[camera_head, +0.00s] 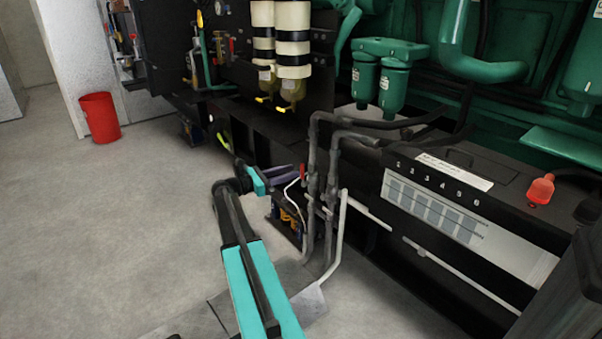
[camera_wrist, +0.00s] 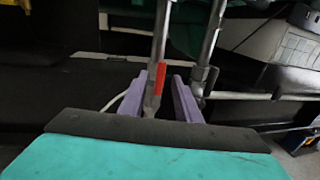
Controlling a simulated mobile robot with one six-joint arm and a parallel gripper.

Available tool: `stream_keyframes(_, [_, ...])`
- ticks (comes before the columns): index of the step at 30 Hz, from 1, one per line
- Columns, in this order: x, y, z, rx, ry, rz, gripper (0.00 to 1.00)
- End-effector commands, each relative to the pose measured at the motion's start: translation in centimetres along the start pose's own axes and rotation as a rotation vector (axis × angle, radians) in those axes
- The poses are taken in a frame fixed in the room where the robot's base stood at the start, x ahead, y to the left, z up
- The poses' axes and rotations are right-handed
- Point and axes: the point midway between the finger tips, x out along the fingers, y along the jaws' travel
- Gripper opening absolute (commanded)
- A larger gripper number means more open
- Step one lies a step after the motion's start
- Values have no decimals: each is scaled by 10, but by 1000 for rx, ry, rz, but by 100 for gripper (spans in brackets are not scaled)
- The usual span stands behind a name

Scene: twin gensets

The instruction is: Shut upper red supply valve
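The red valve handle (camera_head: 302,172) is on the left grey vertical pipe in the head view. It points upright along the pipe in the wrist view (camera_wrist: 159,80). My gripper (camera_head: 292,171) has purple fingers that reach toward this handle from the left. In the wrist view my gripper (camera_wrist: 161,76) is open, one finger to each side of the handle, with visible gaps. I cannot tell how far the handle sits between the fingertips in depth. Only one red handle is clearly visible; a lower valve cannot be made out.
A second grey pipe (camera_head: 332,165) stands close to the right of the handle. A white hose (camera_head: 289,192) curves behind my gripper. A black battery box (camera_head: 450,200) and the green engine (camera_head: 520,70) are to the right. Open floor (camera_head: 110,220) lies left, with a red bin (camera_head: 100,117).

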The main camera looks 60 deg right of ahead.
Motion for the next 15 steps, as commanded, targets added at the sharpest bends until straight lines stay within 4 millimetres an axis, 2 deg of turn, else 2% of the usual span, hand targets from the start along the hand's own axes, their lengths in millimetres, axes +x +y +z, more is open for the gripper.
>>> stream_keyframes(6, [32,0,-1,1,-1,-3,30])
stream_keyframes(15, [55,0,0,-1,-1,-1,30])
